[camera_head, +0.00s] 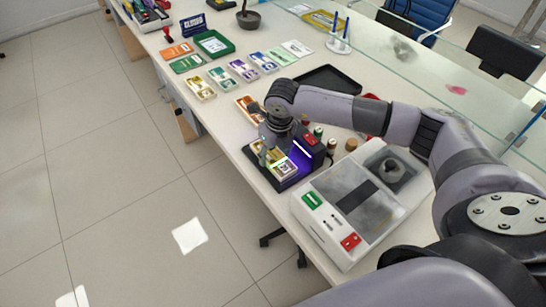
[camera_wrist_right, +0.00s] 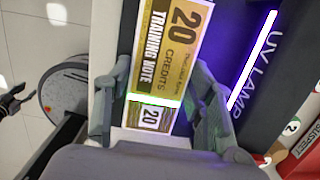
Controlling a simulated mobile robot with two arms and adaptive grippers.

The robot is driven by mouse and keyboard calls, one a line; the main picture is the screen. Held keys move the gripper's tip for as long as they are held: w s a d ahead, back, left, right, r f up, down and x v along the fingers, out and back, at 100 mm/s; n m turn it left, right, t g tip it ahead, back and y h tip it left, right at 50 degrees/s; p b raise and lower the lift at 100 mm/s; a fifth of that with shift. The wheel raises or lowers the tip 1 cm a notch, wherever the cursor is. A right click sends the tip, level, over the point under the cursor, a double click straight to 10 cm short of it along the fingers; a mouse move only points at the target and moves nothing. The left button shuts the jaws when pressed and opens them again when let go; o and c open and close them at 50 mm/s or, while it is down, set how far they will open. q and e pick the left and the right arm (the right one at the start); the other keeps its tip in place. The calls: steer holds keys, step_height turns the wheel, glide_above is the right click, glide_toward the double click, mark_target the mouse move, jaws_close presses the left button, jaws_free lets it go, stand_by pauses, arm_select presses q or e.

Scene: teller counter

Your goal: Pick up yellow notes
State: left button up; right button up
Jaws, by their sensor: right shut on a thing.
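A bundle of yellow notes printed "20 CREDITS TRAINING NOTE" (camera_wrist_right: 170,40) lies on the dark UV lamp stand, with a pale band across it. It also shows in the head view (camera_head: 285,168). My right gripper (camera_head: 272,153) points down over the stand; in the right wrist view its two fingers (camera_wrist_right: 162,85) stand on either side of the bundle, shut on it. The UV lamp (camera_wrist_right: 255,65) glows violet just right of the notes. I cannot tell if the bundle is clear of the stand. My left gripper is not in view.
A note machine (camera_head: 345,205) stands to the right of the lamp. Several other note bundles (camera_head: 243,70) lie farther up the counter, near a green tray (camera_head: 214,44) and a black tray (camera_head: 328,80). Small stamps stand behind the lamp. A glass screen runs along the back.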

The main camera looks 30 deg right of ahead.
steer(key=shift+c, duration=1.2)
steer(key=shift+r, duration=0.1)
